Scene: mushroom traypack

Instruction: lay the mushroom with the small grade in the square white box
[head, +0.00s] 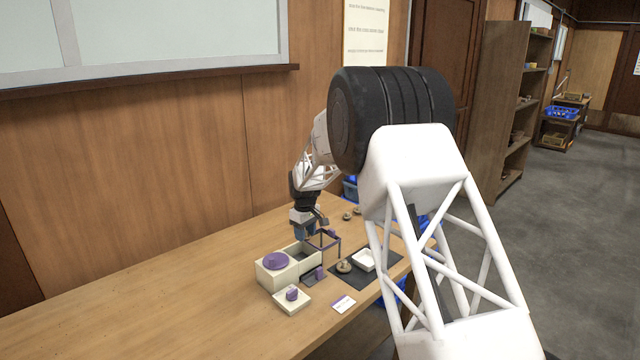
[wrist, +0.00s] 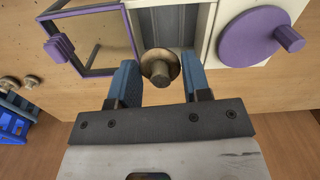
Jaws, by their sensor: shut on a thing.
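My gripper (head: 304,230) is shut on a brown mushroom (wrist: 160,68), its stem turned toward the wrist camera between the blue fingers. In the wrist view (wrist: 160,82) the mushroom is at the open, grey-lined compartment of a cream box (wrist: 208,20). I cannot tell whether it is inside or above it. In the head view the fingers hide the mushroom.
A round purple lid (head: 276,261) covers the cream box's left part. A purple-framed clear panel (head: 324,241) stands open near my gripper. A small cream block with a purple knob (head: 292,294) and a card (head: 343,304) lie in front. More mushrooms (head: 352,213) lie farther back. The table's left is clear.

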